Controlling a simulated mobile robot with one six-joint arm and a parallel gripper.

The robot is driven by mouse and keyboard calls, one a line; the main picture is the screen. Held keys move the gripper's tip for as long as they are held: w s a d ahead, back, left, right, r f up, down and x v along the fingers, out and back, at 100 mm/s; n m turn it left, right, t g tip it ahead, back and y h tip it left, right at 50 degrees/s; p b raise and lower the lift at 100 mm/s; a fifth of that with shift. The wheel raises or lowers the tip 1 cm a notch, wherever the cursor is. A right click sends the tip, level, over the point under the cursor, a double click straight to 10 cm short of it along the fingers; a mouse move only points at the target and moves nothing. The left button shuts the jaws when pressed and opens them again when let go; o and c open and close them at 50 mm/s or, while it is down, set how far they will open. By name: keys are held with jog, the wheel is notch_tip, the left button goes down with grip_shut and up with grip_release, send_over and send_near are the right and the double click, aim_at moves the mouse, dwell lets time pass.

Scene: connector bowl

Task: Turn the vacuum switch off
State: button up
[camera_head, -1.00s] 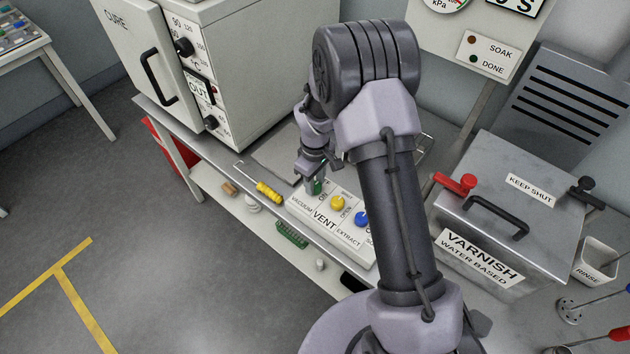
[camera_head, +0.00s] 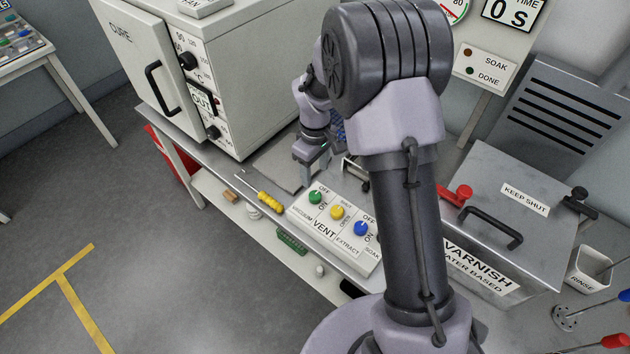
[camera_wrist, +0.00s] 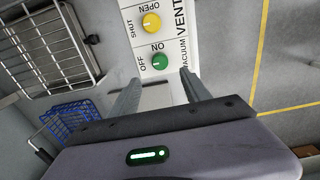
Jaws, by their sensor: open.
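The vacuum switch is a green knob (camera_head: 316,197) at the left end of the white switch panel (camera_head: 328,243), with OFF and ON printed beside it. It also shows in the wrist view (camera_wrist: 160,61), just beyond my fingertips. I cannot tell clearly which label its pointer faces. My gripper (camera_head: 311,172) is open and empty, behind and apart from the knob in the head view. In the wrist view my two fingers (camera_wrist: 160,77) stand spread, one to each side of the knob's lower edge. The knob is in full view.
A yellow vent knob (camera_head: 337,212) and a blue extract knob (camera_head: 361,228) sit beside the green one. A yellow-handled tool (camera_head: 270,202) lies left of the panel. The cure oven (camera_head: 225,75) stands behind left, the varnish tank (camera_head: 510,215) right. A wire rack (camera_wrist: 50,45) shows in the wrist view.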

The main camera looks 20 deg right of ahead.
notch_tip(320, 180, up, 8)
jog(key=p, duration=0.1)
jog(key=shift+f, duration=0.2)
